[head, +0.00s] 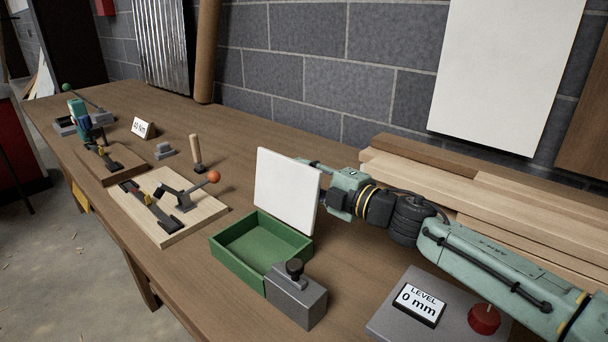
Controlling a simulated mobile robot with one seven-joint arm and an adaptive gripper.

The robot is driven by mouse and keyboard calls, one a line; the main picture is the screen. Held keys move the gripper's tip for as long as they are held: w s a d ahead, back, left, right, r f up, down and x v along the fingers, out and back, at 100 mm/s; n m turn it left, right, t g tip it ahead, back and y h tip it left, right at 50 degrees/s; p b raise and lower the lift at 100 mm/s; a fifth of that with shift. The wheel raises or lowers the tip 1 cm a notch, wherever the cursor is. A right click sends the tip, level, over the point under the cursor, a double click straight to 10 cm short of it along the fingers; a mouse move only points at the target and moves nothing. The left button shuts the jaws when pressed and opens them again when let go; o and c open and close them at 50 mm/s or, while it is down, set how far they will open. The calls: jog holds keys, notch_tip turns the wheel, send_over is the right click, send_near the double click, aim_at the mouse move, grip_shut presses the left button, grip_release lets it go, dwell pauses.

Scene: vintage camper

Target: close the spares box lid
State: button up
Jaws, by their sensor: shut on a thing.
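The spares box (235,257) is an open green tray near the front edge of the workbench, and it looks empty. Its white lid (286,188) stands almost upright along the box's far right side, leaving the box open. My gripper (318,178) is at the lid's right side, reaching in from the right. It is shut on the lid, though its fingertips are mostly hidden behind the white panel.
A grey block with a black knob (295,290) stands against the box's front right. A wooden board with a toggle clamp (165,205) lies to the left. A level sign (419,302) and red button (484,319) are front right. Stacked planks (500,190) lie behind my arm.

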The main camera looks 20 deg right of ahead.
aim_at(293, 176)
grip_shut()
jog(key=shift+s+a+f+n+b, duration=0.25)
jog(key=shift+n+b, duration=0.35)
jog(key=shift+b, duration=0.35)
jog(key=shift+s+a+r+n+b, duration=0.15)
jog(key=shift+a+n+b, duration=0.15)
jog(key=shift+n+b, duration=0.4)
jog(key=shift+s+a+r+n+b, duration=0.2)
jog(key=shift+s+a, duration=0.1)
jog(key=shift+a, duration=0.15)
jog(key=shift+s+a+r+n+b, duration=0.1)
jog(key=shift+s+a+r+b, duration=0.15)
jog(key=shift+a, duration=0.2)
jog(key=shift+s+a, duration=0.2)
jog(key=shift+a, duration=0.15)
